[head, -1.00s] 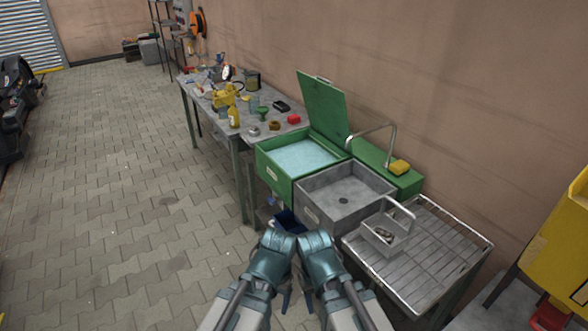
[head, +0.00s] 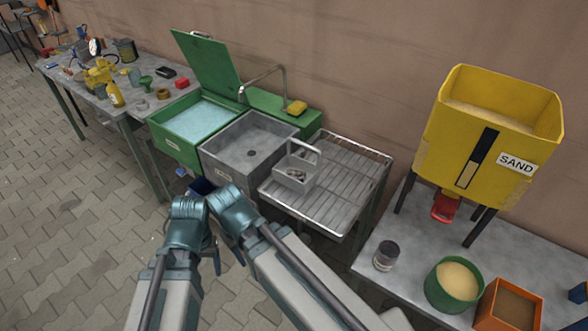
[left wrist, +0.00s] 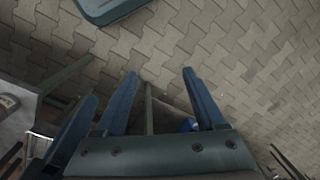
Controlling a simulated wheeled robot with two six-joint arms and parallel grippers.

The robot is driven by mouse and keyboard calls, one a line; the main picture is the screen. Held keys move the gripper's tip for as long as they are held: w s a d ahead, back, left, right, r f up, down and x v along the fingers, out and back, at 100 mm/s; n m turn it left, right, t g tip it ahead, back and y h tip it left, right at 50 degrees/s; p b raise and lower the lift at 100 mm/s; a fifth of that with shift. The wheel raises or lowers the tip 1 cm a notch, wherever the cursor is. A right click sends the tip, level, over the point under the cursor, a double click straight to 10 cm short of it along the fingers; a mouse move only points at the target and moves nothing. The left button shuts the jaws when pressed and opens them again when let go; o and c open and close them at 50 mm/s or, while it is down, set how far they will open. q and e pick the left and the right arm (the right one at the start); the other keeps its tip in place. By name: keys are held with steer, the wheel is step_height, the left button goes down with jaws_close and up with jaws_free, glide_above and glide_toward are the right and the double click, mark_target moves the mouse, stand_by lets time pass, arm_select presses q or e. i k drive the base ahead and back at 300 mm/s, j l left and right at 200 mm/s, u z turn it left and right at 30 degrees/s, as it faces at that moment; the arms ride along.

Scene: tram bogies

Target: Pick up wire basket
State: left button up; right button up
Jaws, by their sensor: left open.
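The wire basket (head: 296,172) is a small grey open basket with a raised loop handle. It stands upright on the left part of a metal drying rack (head: 352,165), beside the sink, with small items inside that I cannot identify. My left gripper (head: 216,258) is in front of the sink, left of the basket and well apart from it. In the left wrist view my left gripper (left wrist: 160,74) is open and empty, with paving beyond its fingers. My right gripper (head: 240,254) hangs close beside it, mostly hidden by its own arm. The basket does not show in the left wrist view.
A grey sink (head: 245,147) and a green wash basin (head: 200,120) with raised lid stand left of the rack. A tap (head: 268,80) rises behind the sink. A yellow sand hopper (head: 490,135) and a grey table (head: 400,235) stand right. Paved floor is free at left.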

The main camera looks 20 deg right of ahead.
mark_target(292, 160)
steer(key=z, duration=1.35)
steer(key=i+z, duration=0.4)
